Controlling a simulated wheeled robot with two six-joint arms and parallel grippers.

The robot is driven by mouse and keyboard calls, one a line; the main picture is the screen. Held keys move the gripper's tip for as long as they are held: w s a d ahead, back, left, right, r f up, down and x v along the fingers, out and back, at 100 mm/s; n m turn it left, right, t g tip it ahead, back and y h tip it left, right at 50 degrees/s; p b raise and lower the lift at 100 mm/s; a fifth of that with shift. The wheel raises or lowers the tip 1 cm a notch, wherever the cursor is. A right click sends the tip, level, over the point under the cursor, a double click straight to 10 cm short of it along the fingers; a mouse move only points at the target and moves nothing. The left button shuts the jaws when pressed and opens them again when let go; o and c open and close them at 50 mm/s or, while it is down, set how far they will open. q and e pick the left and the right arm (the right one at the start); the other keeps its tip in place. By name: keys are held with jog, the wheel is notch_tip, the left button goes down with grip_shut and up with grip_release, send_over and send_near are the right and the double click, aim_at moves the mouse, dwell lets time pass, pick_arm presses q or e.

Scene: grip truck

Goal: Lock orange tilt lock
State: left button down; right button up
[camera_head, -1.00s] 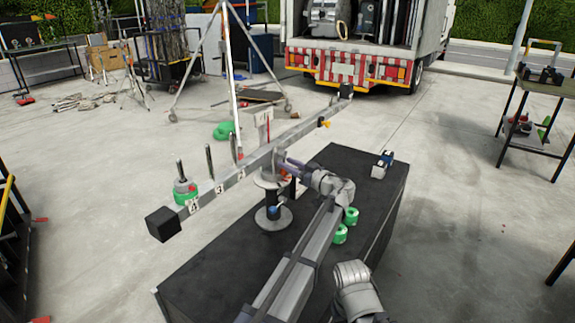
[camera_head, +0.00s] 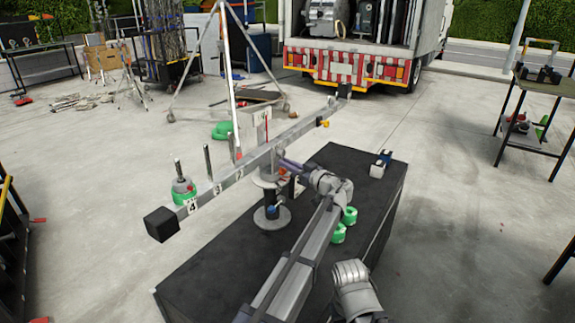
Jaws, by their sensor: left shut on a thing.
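A long grey beam (camera_head: 237,174) lies across a round stand (camera_head: 271,217) on a black box. A small orange part (camera_head: 283,170), which looks like the orange tilt lock, shows beside the pivot under the beam. My left gripper (camera_head: 284,164) reaches to this part from the right and is shut on it; the fingers are small and partly hide the grip. Which way the lock is turned cannot be told. My right gripper is not in view.
A black block (camera_head: 161,224) ends the beam at the left, near a green weight (camera_head: 183,192). A yellow-orange knob (camera_head: 323,122) sits along the beam.

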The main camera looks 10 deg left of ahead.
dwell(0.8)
pick_arm(q)
jog(key=m, duration=0.1)
jog(key=m+p, duration=0.1)
jog(key=s+m+p, duration=0.1)
jog(key=m, duration=0.1)
jog(key=shift+s+a+r+h, duration=0.1)
jog(key=shift+a+r+h, duration=0.15)
jog(key=shift+r+h, duration=0.1)
jog(key=m+p, duration=0.1)
jog(key=m+g, duration=0.1)
jog(key=m+p, duration=0.1)
jog(key=m, duration=0.1)
jog(key=shift+s+a+r+g+p, duration=0.15)
jog(key=shift+s+r+g+p, duration=0.15)
jog(key=shift+s+r, duration=0.1)
jog(key=m+p, duration=0.1)
jog(key=m, duration=0.1)
jog(key=r+m+g+p, duration=0.1)
jog(key=m, duration=0.1)
jog(key=shift+s, duration=0.15)
jog(key=shift+a+r+m+g+p, duration=0.1)
jog(key=shift+r+m+g+p, duration=0.2)
jog(key=shift+m, duration=0.6)
jog(key=shift+r+m+g+p, duration=0.2)
jog(key=shift+m+g+p, duration=0.15)
jog(key=shift+m, duration=0.55)
jog(key=c, duration=0.9)
grip_release()
